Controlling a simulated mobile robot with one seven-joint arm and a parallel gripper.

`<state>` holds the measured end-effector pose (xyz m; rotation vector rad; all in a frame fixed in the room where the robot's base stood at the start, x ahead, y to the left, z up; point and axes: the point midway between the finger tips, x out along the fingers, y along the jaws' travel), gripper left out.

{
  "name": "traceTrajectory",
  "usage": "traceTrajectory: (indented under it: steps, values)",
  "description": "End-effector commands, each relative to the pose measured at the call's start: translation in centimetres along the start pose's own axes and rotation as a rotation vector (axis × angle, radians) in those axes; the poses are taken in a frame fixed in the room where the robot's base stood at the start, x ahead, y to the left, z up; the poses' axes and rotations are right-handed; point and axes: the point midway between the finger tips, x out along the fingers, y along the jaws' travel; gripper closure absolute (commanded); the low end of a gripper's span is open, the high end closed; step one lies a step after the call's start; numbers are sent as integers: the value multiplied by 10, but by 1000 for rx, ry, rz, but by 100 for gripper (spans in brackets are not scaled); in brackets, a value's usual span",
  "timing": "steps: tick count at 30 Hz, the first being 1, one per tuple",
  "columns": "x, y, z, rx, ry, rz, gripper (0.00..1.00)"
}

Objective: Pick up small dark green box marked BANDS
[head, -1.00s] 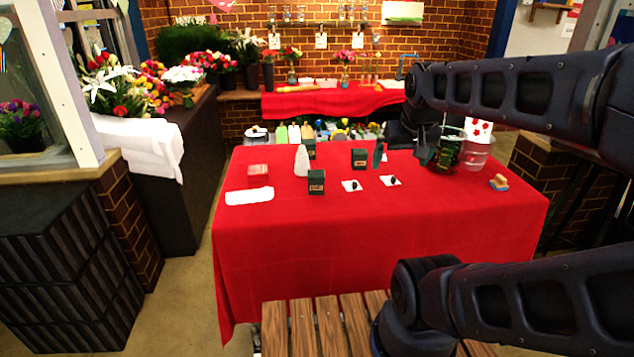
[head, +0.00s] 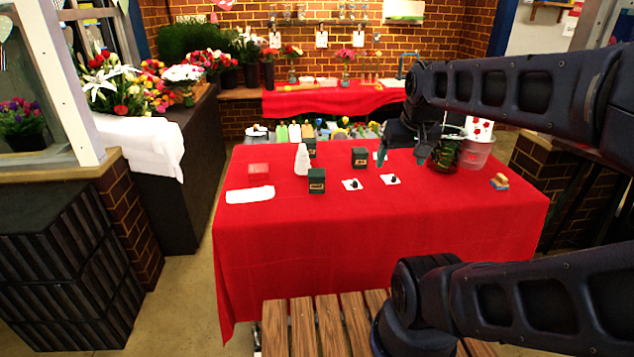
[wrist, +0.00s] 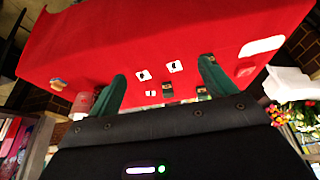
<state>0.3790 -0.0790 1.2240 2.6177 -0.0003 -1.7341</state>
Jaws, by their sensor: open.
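Several dark green items stand on the red table, among them three small dark green boxes with labels too small to read. One box (head: 317,181) is at the front. Another box (head: 359,157) is behind and right of it, and a third (head: 310,148) is at the back, partly hidden by a white bottle. I cannot tell which is marked BANDS. My gripper (head: 402,157) is above the table's back right, right of the boxes, open and empty. In the wrist view, its green fingers (wrist: 162,80) are spread apart, with a dark green box (wrist: 168,90) beyond them.
The white bottle (head: 302,160), red box (head: 258,171) and white cloth (head: 250,194) are at left. Two small white cards (head: 352,185) (head: 390,179) carry dark items. A clear bucket (head: 477,152) stands near my gripper at right. The table's front (head: 400,225) is clear.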

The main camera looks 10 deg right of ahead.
Motion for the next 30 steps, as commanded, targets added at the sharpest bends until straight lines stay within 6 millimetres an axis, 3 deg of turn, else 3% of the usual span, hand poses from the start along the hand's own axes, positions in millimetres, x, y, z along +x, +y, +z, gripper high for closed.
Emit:
traceTrajectory:
  steps: [5, 14, 23, 30]
  values:
    - [2, -2, -8, -31, -10, -1, 16]
    - [22, -17, -62, -279, -80, -18, 16]
    - [59, -41, -119, -566, -154, -55, 16]
    - [99, -66, -160, -793, -207, -98, 16]
